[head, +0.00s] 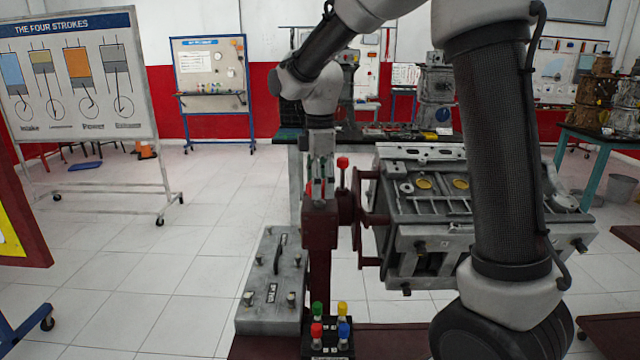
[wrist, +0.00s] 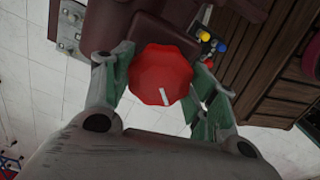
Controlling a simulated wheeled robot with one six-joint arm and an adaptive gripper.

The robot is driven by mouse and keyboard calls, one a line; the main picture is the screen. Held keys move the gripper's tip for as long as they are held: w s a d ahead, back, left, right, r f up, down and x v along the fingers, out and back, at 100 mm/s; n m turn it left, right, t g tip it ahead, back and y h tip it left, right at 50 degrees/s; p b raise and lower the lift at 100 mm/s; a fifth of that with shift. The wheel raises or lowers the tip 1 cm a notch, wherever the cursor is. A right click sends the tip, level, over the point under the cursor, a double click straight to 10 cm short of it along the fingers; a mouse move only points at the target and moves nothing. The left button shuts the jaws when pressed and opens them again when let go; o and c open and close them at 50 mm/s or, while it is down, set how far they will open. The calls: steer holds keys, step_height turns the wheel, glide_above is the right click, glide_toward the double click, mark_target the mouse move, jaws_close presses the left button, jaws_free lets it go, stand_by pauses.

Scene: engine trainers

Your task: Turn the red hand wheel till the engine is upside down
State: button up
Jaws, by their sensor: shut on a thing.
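The red hand wheel (wrist: 160,74) sits between the fingers of my gripper (wrist: 158,90) in the wrist view, with a finger against each side. It has a scalloped rim and a white mark near its lower edge. In the head view my gripper (head: 319,178) points down at the dark red gearbox (head: 320,228) on the stand's post and mostly hides the wheel. The grey engine (head: 425,240) is mounted right of the gearbox on a dark red bracket (head: 372,225). Its face with two yellow discs is turned up. My arm hides its right part.
A red-knobbed lever (head: 342,163) rises beside my gripper. A grey cover (head: 272,285) lies left of the post. Several coloured caps (head: 330,330) stand at the post's foot. A workbench (head: 290,142) is behind.

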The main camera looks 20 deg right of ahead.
steer(key=m, duration=0.5)
steer(key=shift+m, duration=0.3)
steer(key=m, duration=1.2)
steer(key=shift+m, duration=0.3)
steer(key=m, duration=1.1)
steer(key=shift+w+m, duration=0.1)
steer(key=shift+m, duration=0.3)
steer(key=m, duration=1)
steer(key=shift+m, duration=0.4)
steer(key=m, duration=0.5)
steer(key=shift+r+m, duration=0.1)
steer(key=shift+m, duration=0.3)
